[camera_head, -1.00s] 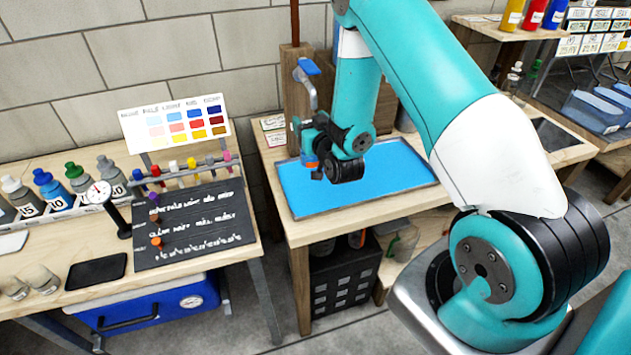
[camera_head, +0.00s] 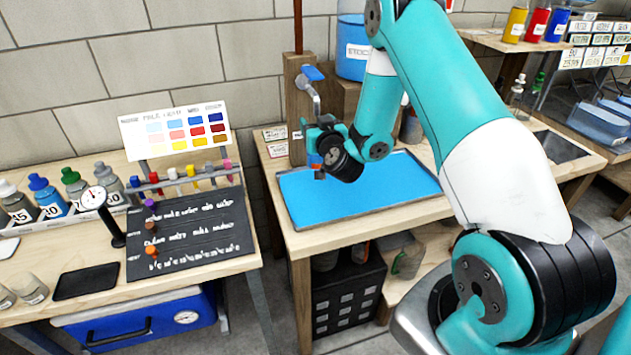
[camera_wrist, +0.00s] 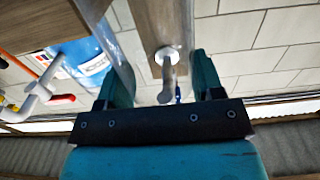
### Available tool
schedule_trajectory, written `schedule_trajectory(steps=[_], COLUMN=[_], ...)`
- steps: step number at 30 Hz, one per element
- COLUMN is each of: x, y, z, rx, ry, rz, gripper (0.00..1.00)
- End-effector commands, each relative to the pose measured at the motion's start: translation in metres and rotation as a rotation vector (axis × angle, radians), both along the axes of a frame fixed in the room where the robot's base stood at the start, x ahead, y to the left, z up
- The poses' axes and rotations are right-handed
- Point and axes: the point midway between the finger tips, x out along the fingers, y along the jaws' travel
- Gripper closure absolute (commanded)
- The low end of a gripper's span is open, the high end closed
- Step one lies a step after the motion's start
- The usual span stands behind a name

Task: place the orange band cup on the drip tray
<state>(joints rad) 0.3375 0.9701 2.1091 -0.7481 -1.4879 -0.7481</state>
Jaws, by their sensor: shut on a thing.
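My gripper (camera_head: 316,150) is above the back left part of the blue drip tray (camera_head: 390,190), close in front of the tap (camera_head: 312,90). In the wrist view my gripper (camera_wrist: 163,85) has its two teal fingers apart, shut on a clear cup (camera_wrist: 122,50) whose see-through wall shows by the left finger. In the head view the cup is mostly hidden by the gripper. A small orange patch, apparently its band, shows under the fingers. The cup is held in the air, apart from the tray. The tap spout also shows between the fingers in the wrist view (camera_wrist: 167,62).
A wooden post carries the tap, and a blue bucket (camera_head: 352,45) stands behind my arm. The tray's front and right are clear.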

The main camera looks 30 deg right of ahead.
Motion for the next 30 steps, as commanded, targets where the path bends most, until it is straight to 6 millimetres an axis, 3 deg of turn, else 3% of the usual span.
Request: schedule_trajectory(steps=[1, 4, 17, 30], x=[0.0, 0.0, 0.0, 0.0], y=[0.001, 0.001, 0.001, 0.0], z=[-0.019, -0.037, -0.085, -0.093], rx=[-0.002, 0.0, -0.001, -0.001], ry=[0.002, 0.002, 0.002, 0.0], rz=[0.001, 0.001, 0.001, 0.0], gripper=[0.84, 0.84, 0.84, 0.84])
